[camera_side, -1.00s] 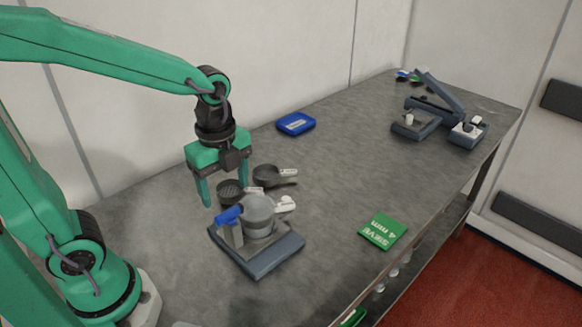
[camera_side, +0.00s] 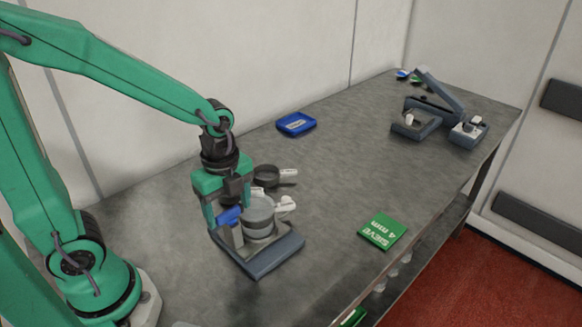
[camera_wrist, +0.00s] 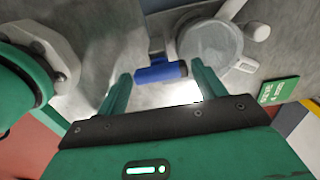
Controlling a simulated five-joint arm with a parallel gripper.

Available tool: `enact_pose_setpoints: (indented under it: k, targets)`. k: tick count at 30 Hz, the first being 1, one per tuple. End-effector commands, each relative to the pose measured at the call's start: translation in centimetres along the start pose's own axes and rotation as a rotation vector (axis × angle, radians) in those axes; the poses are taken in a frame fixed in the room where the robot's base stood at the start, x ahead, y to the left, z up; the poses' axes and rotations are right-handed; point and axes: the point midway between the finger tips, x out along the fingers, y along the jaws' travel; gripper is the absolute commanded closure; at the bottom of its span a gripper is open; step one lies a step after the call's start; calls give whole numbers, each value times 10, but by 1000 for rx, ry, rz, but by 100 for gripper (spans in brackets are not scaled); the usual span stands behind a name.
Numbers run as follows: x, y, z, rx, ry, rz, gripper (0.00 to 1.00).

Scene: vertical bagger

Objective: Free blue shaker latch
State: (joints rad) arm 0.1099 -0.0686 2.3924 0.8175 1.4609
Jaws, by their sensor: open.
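The blue latch (camera_side: 229,216) is a short blue cylinder on the left side of the grey shaker (camera_side: 262,258). A round grey sieve pan (camera_side: 258,208) sits on the shaker beside the latch. My gripper (camera_side: 229,219) is open and has come down over the shaker's left side. In the wrist view the latch (camera_wrist: 161,72) lies between and slightly beyond the two green fingers of my gripper (camera_wrist: 158,80). The right finger is close to the latch's right end; I cannot tell whether they touch. In the side view my gripper partly hides the shaker's back left.
A dark pan with a labelled handle (camera_side: 268,176) lies behind the shaker. A green sieve card (camera_side: 383,229) lies to the right. A blue tray (camera_side: 296,123) is at the wall. A grey hinged device (camera_side: 430,115) stands far right. The middle of the bench is clear.

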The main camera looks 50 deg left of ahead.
Motion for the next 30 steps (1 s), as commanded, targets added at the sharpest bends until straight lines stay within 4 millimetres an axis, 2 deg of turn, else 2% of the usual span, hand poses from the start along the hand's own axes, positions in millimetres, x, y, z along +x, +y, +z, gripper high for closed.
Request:
enact_pose_setpoints:
  k: [1,5,6,13,22,30]
  targets:
    - [0,0,0,0,0,0,31]
    - [0,0,0,0,0,0,56]
    - [0,0,0,0,0,0,60]
    - [0,0,0,-33,0,0,60]
    - [0,0,0,-199,0,0,60]
    - [-1,0,0,-232,0,0,60]
